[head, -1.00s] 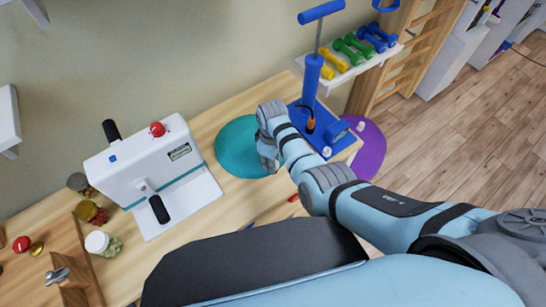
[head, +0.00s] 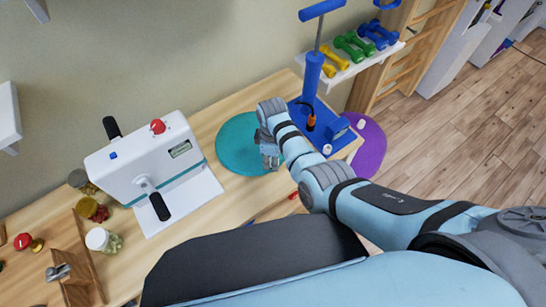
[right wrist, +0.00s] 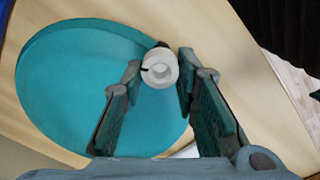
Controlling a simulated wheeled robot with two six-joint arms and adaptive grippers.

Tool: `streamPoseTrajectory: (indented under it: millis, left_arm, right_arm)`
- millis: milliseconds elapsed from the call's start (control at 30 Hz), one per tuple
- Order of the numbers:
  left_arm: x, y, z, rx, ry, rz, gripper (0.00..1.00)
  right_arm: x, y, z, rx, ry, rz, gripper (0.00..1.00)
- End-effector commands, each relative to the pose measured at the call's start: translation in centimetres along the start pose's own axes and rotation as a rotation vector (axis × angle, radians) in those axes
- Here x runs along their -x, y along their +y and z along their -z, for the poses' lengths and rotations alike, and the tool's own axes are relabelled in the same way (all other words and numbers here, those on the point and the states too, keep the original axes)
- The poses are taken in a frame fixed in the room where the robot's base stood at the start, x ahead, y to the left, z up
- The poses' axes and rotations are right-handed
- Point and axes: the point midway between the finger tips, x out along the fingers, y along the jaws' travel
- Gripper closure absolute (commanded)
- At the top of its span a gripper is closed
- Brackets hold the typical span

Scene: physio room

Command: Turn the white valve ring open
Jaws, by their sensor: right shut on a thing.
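The white valve ring (right wrist: 160,68) shows in the right wrist view between the fingertips of my right gripper (right wrist: 158,80), at the edge of the teal round cushion (right wrist: 75,85). It has a dark mark on its left side, and a small dark part shows just behind it. My right gripper is shut on the ring. In the head view my right gripper (head: 270,160) is at the right edge of the teal cushion (head: 232,148), and the ring is hidden there. My left gripper is not in view.
A blue pump (head: 312,75) stands on the bench right of the gripper, with a purple cushion (head: 368,145) beside it. A white hand-crank machine (head: 150,165) stands to the left. Small jars (head: 103,240) and a wooden rack (head: 75,265) are at lower left.

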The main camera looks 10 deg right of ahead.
Motion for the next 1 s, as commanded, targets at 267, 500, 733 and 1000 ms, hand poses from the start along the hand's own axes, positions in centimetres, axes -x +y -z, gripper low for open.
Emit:
streamPoseTrajectory:
  millis: [267,500,733,1000]
  left_arm:
    - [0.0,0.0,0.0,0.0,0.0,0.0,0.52]
    - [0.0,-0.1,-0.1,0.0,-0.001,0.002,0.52]
    - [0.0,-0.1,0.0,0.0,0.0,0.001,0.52]
    - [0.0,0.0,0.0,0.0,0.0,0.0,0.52]
  right_arm:
    - [0.1,0.1,0.0,-0.001,0.001,-0.002,0.53]
    - [0.3,0.1,0.0,-0.001,0.001,-0.002,0.53]
    - [4.9,0.1,0.1,-0.002,0.005,-0.005,0.53]
    - [11.2,0.1,0.1,-0.001,0.002,-0.002,0.53]
